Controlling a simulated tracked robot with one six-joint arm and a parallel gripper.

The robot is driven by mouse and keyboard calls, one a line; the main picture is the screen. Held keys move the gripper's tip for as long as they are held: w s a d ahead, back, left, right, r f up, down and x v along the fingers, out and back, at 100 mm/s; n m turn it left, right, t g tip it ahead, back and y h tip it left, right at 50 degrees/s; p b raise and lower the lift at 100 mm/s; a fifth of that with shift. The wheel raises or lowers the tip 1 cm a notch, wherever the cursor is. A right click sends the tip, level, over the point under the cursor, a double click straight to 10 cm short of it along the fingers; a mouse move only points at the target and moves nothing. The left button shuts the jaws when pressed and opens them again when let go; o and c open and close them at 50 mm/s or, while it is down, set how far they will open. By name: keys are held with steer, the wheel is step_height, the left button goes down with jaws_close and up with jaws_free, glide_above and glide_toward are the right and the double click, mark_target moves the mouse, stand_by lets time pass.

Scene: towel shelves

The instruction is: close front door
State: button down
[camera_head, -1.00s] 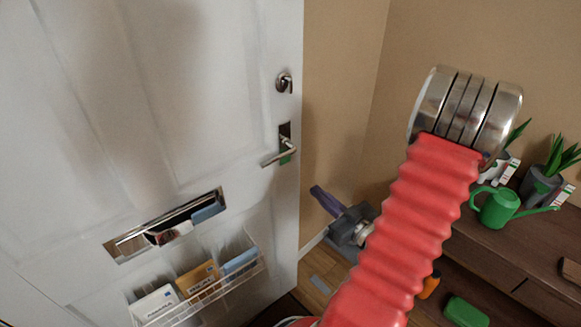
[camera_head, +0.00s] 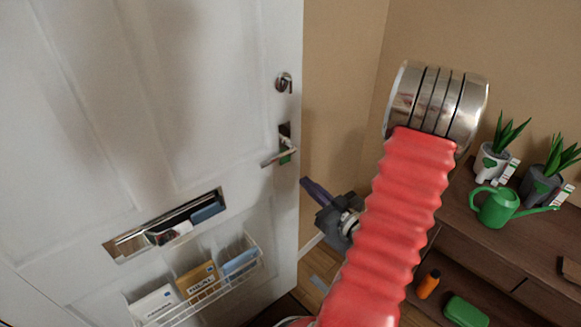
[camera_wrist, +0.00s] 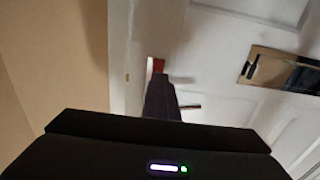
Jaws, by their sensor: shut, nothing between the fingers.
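The white front door (camera_head: 150,100) fills the left of the head view and stands ajar, its free edge toward the middle. It has a lever handle (camera_head: 284,148), a round lock (camera_head: 284,82) and a mail slot (camera_head: 165,225). My gripper (camera_head: 305,182) is shut and empty, just right of the door's free edge and a little below the handle. In the wrist view my gripper (camera_wrist: 158,80) points at the door (camera_wrist: 215,65), near a small red patch (camera_wrist: 155,66) by its edge. I cannot tell whether it touches the door.
A wire rack (camera_head: 205,292) with letters hangs on the door. A dark wooden cabinet (camera_head: 475,235) stands at the right with potted plants (camera_head: 497,150) and a green watering can (camera_head: 498,208). A beige wall (camera_head: 345,70) is behind my gripper.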

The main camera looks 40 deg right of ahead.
mark_target(282, 161)
steer(key=shift+w+d, duration=0.15)
steer(key=shift+w, duration=1.4)
steer(key=shift+w+d, duration=0.2)
steer(key=shift+w, duration=1.4)
steer(key=shift+w+d, duration=0.15)
steer(key=shift+w, duration=1.4)
steer(key=shift+w, duration=0.1)
